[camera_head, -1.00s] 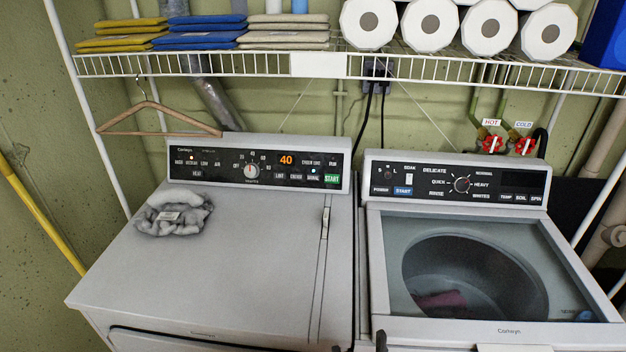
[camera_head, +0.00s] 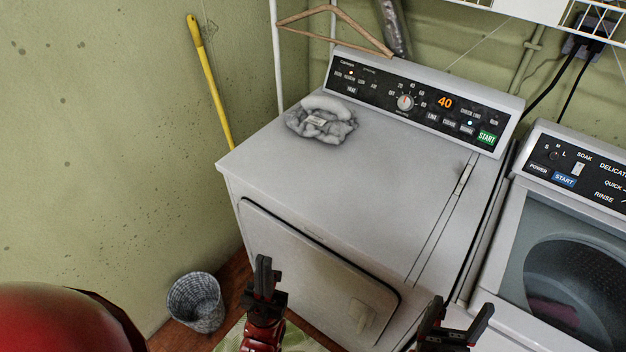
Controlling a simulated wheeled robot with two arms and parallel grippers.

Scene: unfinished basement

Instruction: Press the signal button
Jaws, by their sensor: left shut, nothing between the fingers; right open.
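The dryer (camera_head: 390,180) stands in the middle, with a black control panel along its back. The panel has a dial (camera_head: 405,102), an orange display reading 40 (camera_head: 445,102) and a green START button (camera_head: 487,138). The signal button (camera_head: 467,130) is a small dark button just left of START, with a lit blue-white light above it; its label is too small to read clearly now. My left gripper (camera_head: 263,268) is shut and empty, low in front of the dryer door. My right gripper (camera_head: 459,312) is open and empty, near the dryer's front right corner. Both are well away from the panel.
A grey lint clump or cloth (camera_head: 322,120) lies on the dryer top. A washer (camera_head: 575,230) stands close on the right. A wooden hanger (camera_head: 335,22) hangs behind the panel. A wicker basket (camera_head: 196,303) and a yellow pole (camera_head: 212,85) are left.

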